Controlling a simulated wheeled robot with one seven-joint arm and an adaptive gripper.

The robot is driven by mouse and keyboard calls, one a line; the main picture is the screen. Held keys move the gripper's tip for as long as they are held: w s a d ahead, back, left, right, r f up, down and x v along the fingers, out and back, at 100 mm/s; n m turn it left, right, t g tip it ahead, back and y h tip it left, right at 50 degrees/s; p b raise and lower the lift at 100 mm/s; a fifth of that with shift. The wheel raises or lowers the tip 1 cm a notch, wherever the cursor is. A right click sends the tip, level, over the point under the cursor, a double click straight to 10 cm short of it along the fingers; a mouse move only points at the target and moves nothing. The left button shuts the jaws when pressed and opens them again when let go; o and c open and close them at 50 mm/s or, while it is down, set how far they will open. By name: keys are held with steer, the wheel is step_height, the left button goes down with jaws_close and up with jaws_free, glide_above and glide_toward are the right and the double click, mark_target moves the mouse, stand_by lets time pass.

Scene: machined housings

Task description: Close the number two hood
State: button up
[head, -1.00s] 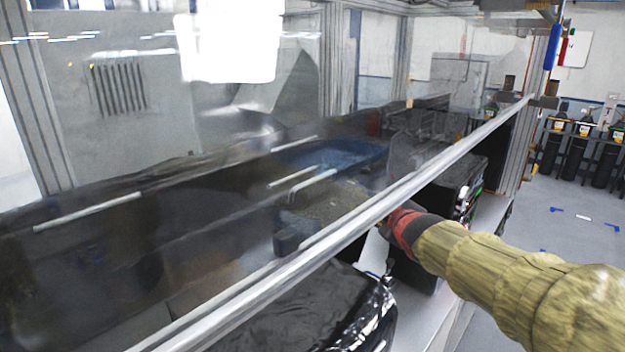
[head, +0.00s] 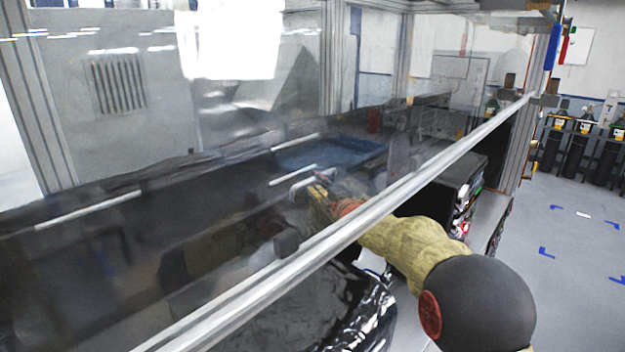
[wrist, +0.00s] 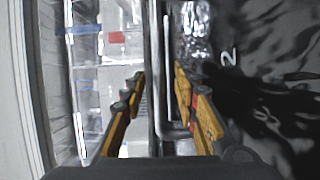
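The hood is a tilted clear panel (head: 110,265) with a metal lower rail (head: 345,225) across the head view. A bent metal handle (head: 312,183) shows through the panel. In the wrist view a long U-shaped handle (wrist: 166,80) runs beside a dark glossy surface (wrist: 265,110) marked with a white "2" (wrist: 228,58). My gripper (head: 318,195) is at the handle in the head view, seen through the panel, with my arm passing under the rail. In the wrist view my gripper (wrist: 160,85) is open, its yellow fingers on either side of the handle. I cannot tell whether they touch it.
A glossy black covered object (head: 310,310) stands below the rail, and dark equipment (head: 450,185) stands behind my arm. A blue tray (head: 330,153) shows through the panel. Metal frame posts (head: 30,100) surround the bay. Grey floor (head: 580,220) is clear on the right.

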steer(key=shift+x, duration=1.55)
steer(key=c, duration=0.7)
jaws_close()
